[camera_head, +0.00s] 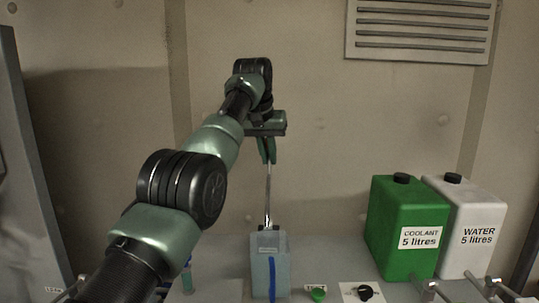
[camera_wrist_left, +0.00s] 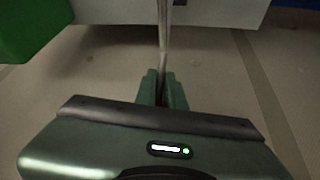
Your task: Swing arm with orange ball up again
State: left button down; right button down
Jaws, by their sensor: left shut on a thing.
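A thin metal arm (camera_head: 268,190) stands nearly upright from the top of a blue-grey box (camera_head: 259,270) in the head view. My left gripper (camera_head: 267,160) is above the box, pointing down, with its fingers shut on the upper end of this arm. The orange ball cannot be made out; only a small reddish patch shows between the fingers, which may be part of it. In the left wrist view, the metal arm (camera_wrist_left: 163,35) runs away from between the fingertips of my left gripper (camera_wrist_left: 162,78). My right gripper is not in view.
A green coolant can (camera_head: 401,215) and a white water can (camera_head: 470,225) stand at the right. A green knob (camera_head: 317,295) and a black knob (camera_head: 365,292) are at the bench front. A louvred vent (camera_head: 420,28) is on the wall.

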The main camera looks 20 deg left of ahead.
pick_arm(q)
jog(key=shift+w+r, duration=0.2)
jog(key=shift+r, duration=0.35)
jog(key=c, duration=1.5)
grip_release()
jog(key=shift+w+a+f, duration=0.15)
jog(key=shift+w+f, duration=0.45)
jog(key=shift+w, duration=0.05)
jog(key=v, duration=0.7)
jog(key=shift+r, duration=0.3)
jog(key=shift+s+r, duration=0.1)
jog(key=shift+s, duration=0.1)
